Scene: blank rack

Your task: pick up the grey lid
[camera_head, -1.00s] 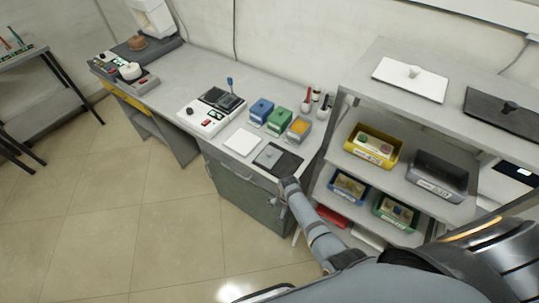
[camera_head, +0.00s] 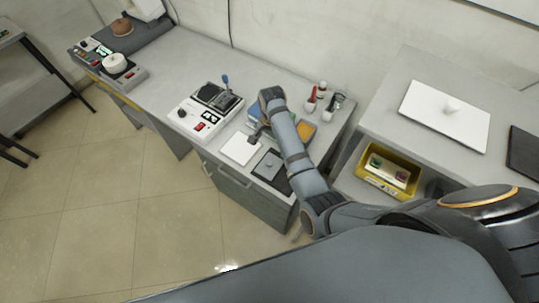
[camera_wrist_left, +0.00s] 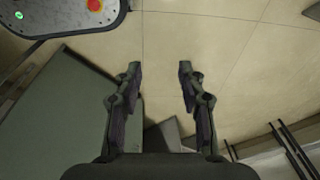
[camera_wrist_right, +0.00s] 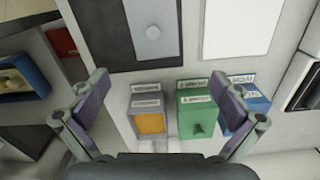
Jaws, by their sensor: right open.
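The grey lid (camera_head: 269,166), a small flat plate with a round knob, lies on a dark pad (camera_head: 273,180) near the front edge of the bench. It also shows at the top of the right wrist view (camera_wrist_right: 153,35). My right gripper (camera_head: 256,137) is over the bench, behind and left of the lid, pointing down. Its fingers are spread and empty in the right wrist view (camera_wrist_right: 160,88), with the lid ahead of them and apart from them. My left gripper (camera_wrist_left: 159,70) is open and empty above the floor, outside the head view.
A white pad (camera_head: 240,149) lies left of the dark pad. Under the right gripper stand a grey box (camera_wrist_right: 148,125), a green box (camera_wrist_right: 197,118) and a blue box (camera_wrist_right: 250,104). A device (camera_head: 207,112) stands further left. The shelf (camera_head: 390,92) rises on the right.

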